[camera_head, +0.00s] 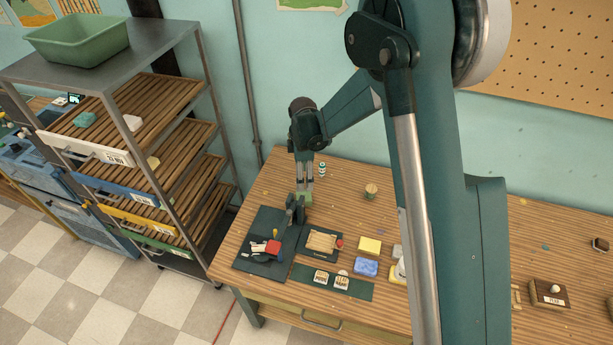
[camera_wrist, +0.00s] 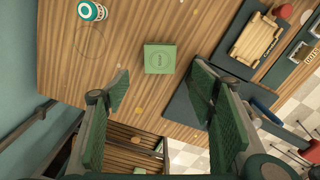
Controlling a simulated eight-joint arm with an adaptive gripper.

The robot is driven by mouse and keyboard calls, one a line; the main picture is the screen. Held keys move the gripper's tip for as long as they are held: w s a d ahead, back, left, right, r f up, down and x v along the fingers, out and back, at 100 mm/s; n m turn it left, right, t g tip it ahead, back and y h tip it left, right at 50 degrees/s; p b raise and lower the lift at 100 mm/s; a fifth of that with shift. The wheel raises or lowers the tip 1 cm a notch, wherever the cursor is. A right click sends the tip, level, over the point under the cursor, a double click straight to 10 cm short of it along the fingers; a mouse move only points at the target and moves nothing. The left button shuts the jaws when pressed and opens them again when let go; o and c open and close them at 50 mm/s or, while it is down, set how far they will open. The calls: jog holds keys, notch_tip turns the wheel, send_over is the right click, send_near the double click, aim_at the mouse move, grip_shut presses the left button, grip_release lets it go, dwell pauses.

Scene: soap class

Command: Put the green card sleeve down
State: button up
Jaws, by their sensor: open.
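I cannot tell the exact gap between the fingertips and the sleeve.
A dark mat (camera_head: 247,262) with a clamp-like tool and a red block lies in front of the sleeve. A wooden tray (camera_head: 321,241), sponges (camera_head: 369,245) and a small white-and-teal jar (camera_wrist: 92,11) are nearby. A slatted rack (camera_head: 185,140) stands left of the table (camera_head: 240,235).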

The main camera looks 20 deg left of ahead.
dwell(0.3)
jog(key=s+d+r+m+t+y, duration=0.1)
jog(key=s+d+r+m+t, duration=0.3)
jog(key=d+r, duration=0.85)
jog(key=s+d+r+m+g, duration=0.1)
jog(key=s+d+r+m, duration=0.35)
jog(key=d+r, duration=0.8)
jog(key=s+d+r+m+t, duration=0.2)
jog(key=s+d+r+m, duration=0.1)
jog(key=s+d+m, duration=0.4)
jog(key=s+d+r+m+t+h, duration=0.1)
jog(key=s+d+m, duration=0.6)
jog(key=s+d, duration=0.7)
jog(key=shift+s+r+t, duration=0.3)
jog(key=shift+r+t, duration=0.3)
jog(key=shift+r, duration=0.75)
jog(key=shift+f, duration=0.1)
notch_tip(320, 180, down, 13)
jog(key=b, duration=1.3)
jog(key=shift+f, duration=0.1)
